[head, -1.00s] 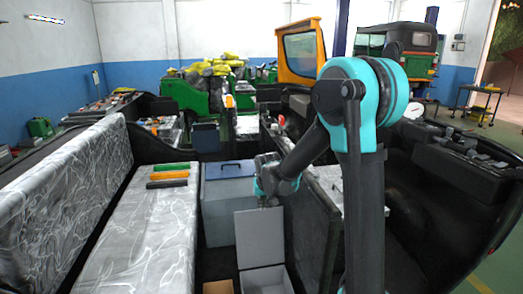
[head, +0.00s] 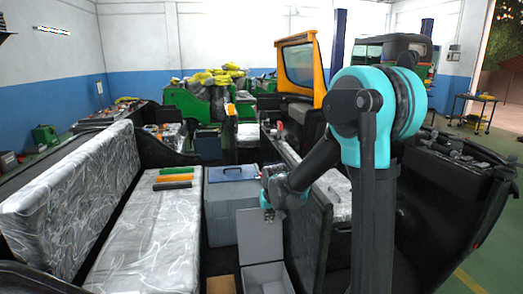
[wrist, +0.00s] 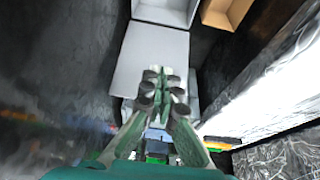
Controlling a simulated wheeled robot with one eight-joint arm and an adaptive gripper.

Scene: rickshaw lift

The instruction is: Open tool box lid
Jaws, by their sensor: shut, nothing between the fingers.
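A light grey box (head: 268,280) sits low on the floor in front of my arm. Its lid (head: 260,236) stands raised at the back, leaving the inside open to view. In the wrist view the flat lid (wrist: 152,58) fills the upper middle, with the open box (wrist: 165,10) beyond it. My gripper (head: 268,214) is at the lid's upper edge. In the wrist view its fingers (wrist: 163,78) are together and empty, over the lid's end; I cannot tell whether they touch it.
A larger grey-blue box with a blue top (head: 231,173) stands behind the lid. A brown open box (head: 221,285) is at the grey box's left. A patterned seat (head: 150,235) lies left, bearing three coloured bars (head: 175,178). A dark panel (head: 308,240) stands close on the right.

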